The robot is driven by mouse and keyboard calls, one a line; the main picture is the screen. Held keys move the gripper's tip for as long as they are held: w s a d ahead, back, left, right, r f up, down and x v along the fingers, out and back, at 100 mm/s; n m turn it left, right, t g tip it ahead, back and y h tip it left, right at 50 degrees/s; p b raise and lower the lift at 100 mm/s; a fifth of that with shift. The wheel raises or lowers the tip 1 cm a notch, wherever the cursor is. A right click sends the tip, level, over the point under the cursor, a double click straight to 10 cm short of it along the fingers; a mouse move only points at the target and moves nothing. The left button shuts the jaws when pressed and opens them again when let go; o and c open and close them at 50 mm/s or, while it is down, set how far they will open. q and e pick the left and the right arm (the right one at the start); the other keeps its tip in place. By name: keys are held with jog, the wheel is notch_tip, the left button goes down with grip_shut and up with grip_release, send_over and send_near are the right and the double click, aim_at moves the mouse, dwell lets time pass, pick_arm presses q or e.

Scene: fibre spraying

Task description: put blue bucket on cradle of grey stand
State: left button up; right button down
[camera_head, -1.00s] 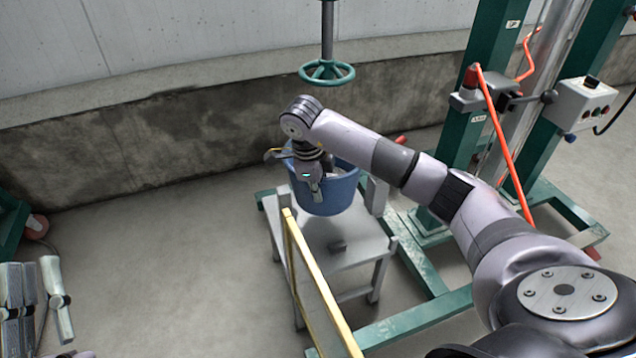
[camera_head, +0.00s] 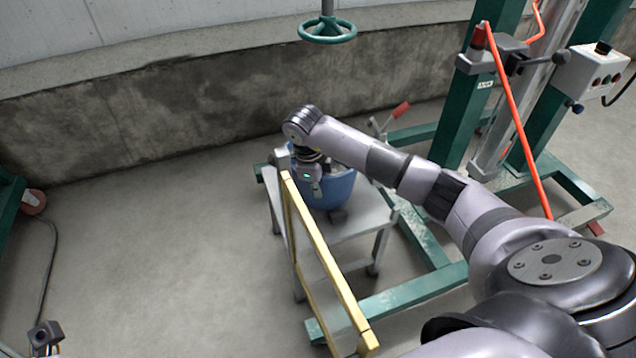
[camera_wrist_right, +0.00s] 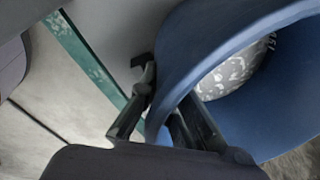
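The blue bucket (camera_head: 336,192) is upright over the top of the grey stand (camera_head: 362,222), between its raised side pieces; whether it rests there I cannot tell. It also shows in the right wrist view (camera_wrist_right: 222,42), with pale speckled material inside. My right gripper (camera_head: 314,186) is at the bucket's near left rim. In the right wrist view my right gripper (camera_wrist_right: 166,108) has one finger outside and one inside the bucket wall, closed on the rim. The bucket's underside and part of the cradle are hidden.
A yellow-edged frame (camera_head: 322,262) stands just in front of the stand. A green handwheel (camera_head: 327,30) hangs above and behind. Green base beams (camera_head: 410,292) and a green machine column (camera_head: 462,115) with an orange hose (camera_head: 520,125) are at right. The left floor is mostly clear.

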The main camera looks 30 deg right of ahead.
jog(key=shift+w+f, duration=0.1)
jog(key=shift+f, duration=0.55)
jog(key=c, duration=2.3)
grip_release()
jog(key=shift+f, duration=0.1)
jog(key=o, duration=0.5)
